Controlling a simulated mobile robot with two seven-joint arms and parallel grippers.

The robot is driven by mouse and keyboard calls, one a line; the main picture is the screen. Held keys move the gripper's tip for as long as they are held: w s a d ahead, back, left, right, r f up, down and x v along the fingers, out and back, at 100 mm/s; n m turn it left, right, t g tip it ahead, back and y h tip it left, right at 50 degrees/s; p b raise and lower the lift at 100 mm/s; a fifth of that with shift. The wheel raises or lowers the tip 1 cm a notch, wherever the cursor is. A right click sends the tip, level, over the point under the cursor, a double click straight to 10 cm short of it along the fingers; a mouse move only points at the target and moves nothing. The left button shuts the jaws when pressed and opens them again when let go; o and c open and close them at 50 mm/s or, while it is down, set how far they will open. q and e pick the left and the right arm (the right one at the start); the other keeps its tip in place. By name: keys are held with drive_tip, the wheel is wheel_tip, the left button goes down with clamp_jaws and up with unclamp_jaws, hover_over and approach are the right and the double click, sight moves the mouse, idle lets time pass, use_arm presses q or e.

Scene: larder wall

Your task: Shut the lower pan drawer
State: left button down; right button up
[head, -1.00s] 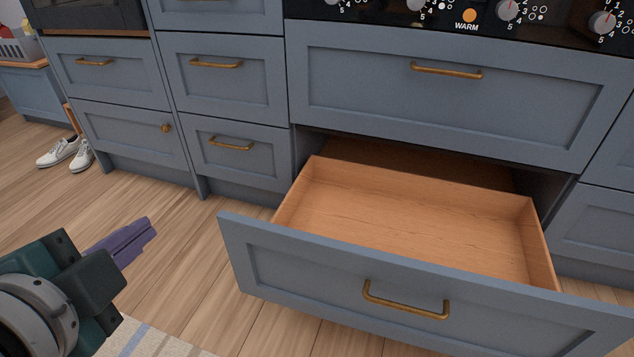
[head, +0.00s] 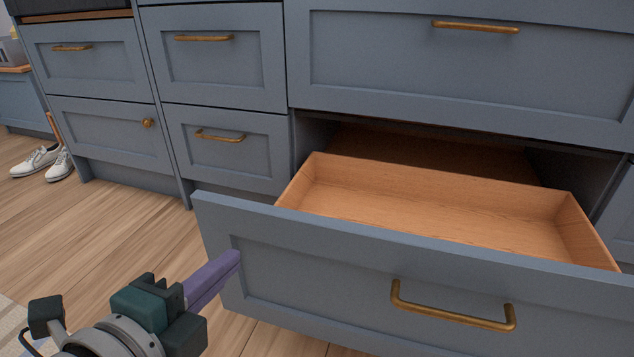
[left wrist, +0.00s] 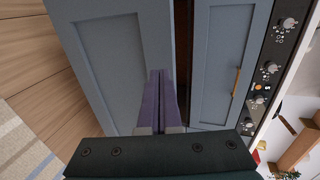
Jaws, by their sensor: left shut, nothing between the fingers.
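The lower pan drawer (head: 300,272) stands pulled well out, its blue-grey front facing me with a brass handle (head: 452,308). Its wooden inside (head: 430,205) looks empty. My left gripper (head: 236,258) is shut and empty, its purple fingertips at the left part of the drawer front; I cannot tell whether they touch it. In the left wrist view the shut fingers (left wrist: 158,85) point at the drawer front (left wrist: 115,55). My right gripper is not in view.
The upper pan drawer (head: 470,65) above is shut. Shut drawers (head: 225,145) stand to the left. White shoes (head: 42,162) sit on the wood floor at far left. A striped rug (left wrist: 25,140) lies on the floor.

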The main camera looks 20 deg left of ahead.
sight(268, 220)
use_arm(q)
drive_tip(key=x, duration=0.5)
drive_tip(key=r+b+x, duration=0.1)
drive_tip(key=x, duration=0.2)
drive_tip(key=shift+w, duration=0.3)
